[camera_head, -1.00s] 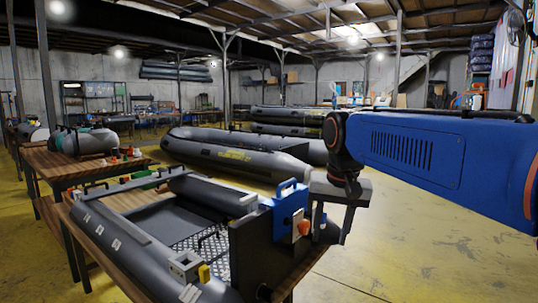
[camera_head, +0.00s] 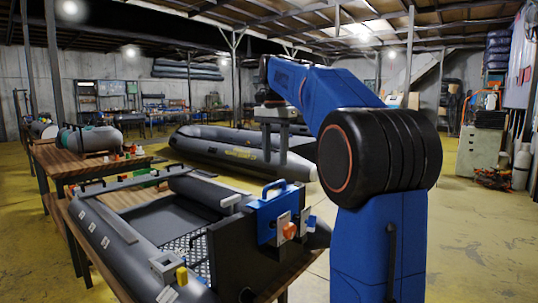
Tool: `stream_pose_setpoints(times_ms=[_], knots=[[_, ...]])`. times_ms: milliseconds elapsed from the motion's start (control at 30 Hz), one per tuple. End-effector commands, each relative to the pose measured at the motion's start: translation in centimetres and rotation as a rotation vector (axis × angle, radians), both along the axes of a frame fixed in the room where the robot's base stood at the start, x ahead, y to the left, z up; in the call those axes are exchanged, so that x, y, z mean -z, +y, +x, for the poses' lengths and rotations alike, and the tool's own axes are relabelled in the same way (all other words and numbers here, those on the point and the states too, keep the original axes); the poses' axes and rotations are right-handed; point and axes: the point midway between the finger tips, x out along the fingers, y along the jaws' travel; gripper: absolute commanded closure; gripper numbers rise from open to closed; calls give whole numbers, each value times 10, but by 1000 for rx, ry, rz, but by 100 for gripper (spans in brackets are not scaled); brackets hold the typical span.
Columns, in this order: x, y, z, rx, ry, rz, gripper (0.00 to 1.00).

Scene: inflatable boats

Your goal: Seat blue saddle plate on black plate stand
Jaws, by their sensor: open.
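The blue saddle plate (camera_head: 271,214) has a loop handle on top and straddles the top edge of the dark transom board (camera_head: 235,252) of the near grey boat. Grey metal pieces and an orange knob (camera_head: 290,231) are on its right side. My gripper (camera_head: 275,158) is above the plate in the picture, fingers pointing down, open and empty, apart from it. I cannot pick out a black plate stand with certainty.
The near grey boat (camera_head: 118,242) rests on a wooden bench. A grey block with a yellow part (camera_head: 168,269) sits on its tube. Another bench (camera_head: 72,160) is behind left. Larger boats (camera_head: 205,148) lie behind. The yellow floor at right is open.

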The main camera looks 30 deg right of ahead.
Motion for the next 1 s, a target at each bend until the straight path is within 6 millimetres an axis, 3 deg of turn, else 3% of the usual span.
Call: stream_pose_setpoints(times_ms=[700,1000], knots=[[77,1,-1,-2,1,0,59],[96,0,-1,-2,-1,-1,59]])
